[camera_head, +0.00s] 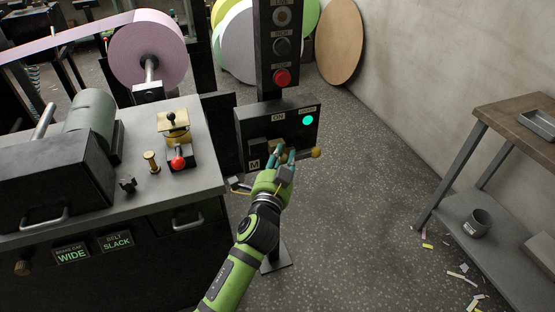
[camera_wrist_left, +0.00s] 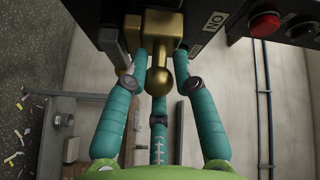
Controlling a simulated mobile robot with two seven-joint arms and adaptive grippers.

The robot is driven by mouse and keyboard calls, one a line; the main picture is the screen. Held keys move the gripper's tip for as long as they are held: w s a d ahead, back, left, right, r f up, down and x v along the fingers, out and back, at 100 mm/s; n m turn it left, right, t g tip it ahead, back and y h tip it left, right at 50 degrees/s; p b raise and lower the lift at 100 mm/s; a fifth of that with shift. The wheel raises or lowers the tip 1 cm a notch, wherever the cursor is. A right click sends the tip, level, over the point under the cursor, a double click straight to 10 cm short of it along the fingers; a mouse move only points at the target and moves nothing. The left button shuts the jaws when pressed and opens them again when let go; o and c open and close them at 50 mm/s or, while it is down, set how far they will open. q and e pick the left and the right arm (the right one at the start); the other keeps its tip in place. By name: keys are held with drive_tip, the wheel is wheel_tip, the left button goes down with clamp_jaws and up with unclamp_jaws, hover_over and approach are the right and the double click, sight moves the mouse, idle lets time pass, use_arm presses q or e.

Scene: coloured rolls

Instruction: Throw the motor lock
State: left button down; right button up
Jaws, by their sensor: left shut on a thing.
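The motor lock is a dark box (camera_head: 246,128) on a post, with an ON plate, a plate starting with M and a lit green lamp (camera_head: 308,120). Brass parts stick out of its front, and a brass ball (camera_head: 315,153) shows right of my fingers. My left gripper (camera_head: 284,155) has its teal fingers shut at these brass parts. In the left wrist view the fingers (camera_wrist_left: 150,70) close around a brass handle (camera_wrist_left: 160,25) with a ball end. The fingers partly hide the handle in the head view. My right gripper is out of view.
Above the box, the post carries a red button (camera_head: 282,77) and dark knobs. A machine bench (camera_head: 205,150) with a pink roll (camera_head: 148,48) stands left. A wooden-topped table (camera_head: 510,115) stands right. The speckled floor between is mostly open, with paper scraps at right.

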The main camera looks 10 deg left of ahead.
use_arm(q)
drive_tip(key=c, duration=1)
unclamp_jaws()
drive_tip(key=shift+d+f, duration=0.1)
drive_tip(key=shift+d, duration=0.15)
drive_tip(key=shift+w+d+f, duration=0.1)
drive_tip(key=shift+w, duration=0.15)
drive_tip(key=shift+s, duration=0.35)
drive_tip(key=s, duration=1.1)
drive_tip(key=shift+s, duration=0.2)
